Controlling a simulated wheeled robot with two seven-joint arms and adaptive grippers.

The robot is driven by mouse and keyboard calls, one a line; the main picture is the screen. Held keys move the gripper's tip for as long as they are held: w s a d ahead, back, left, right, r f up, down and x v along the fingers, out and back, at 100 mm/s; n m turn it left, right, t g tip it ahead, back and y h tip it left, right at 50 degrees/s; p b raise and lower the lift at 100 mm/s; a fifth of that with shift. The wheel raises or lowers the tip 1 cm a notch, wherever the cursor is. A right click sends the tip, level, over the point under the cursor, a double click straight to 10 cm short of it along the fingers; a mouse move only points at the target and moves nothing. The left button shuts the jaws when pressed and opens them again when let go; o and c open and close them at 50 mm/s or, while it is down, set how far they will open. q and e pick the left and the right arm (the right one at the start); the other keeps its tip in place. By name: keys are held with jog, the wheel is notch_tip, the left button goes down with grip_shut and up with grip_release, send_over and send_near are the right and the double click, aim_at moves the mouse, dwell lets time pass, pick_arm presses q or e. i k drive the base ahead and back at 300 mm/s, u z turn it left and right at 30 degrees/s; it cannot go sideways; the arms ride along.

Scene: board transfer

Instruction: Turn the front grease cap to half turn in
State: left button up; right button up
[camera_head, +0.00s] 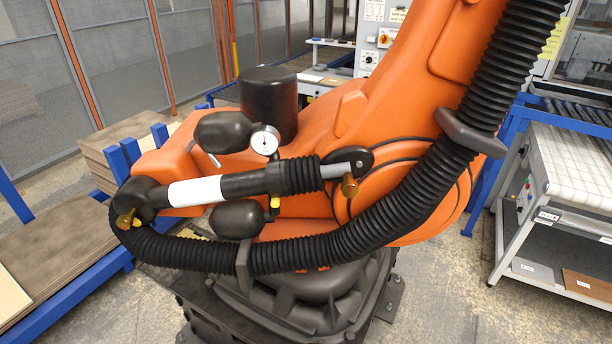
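A large orange industrial robot arm (400,120) fills the middle of the head view. A black and white cylinder (195,191) lies across its side. One brass cap (349,187) sits below the cylinder's right end joint. Another brass cap (127,218) sits below the black joint at its left end. I cannot tell which of them is the front grease cap, nor how far either is turned. Neither of my grippers is in view.
A thick black ribbed hose (345,245) loops below the cylinder and up to the right. A dial gauge (265,141) stands above it. Stacked boards (60,240) lie on blue racks at left. A white-topped bench (570,165) stands at right. Floor shows at lower right.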

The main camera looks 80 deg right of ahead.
aim_at(349, 189)
jog(key=k, duration=0.4)
jog(key=z, duration=1.8)
jog(key=i, duration=0.25)
jog(key=z, duration=0.25)
jog(key=k, duration=0.85)
jog(key=u, duration=0.15)
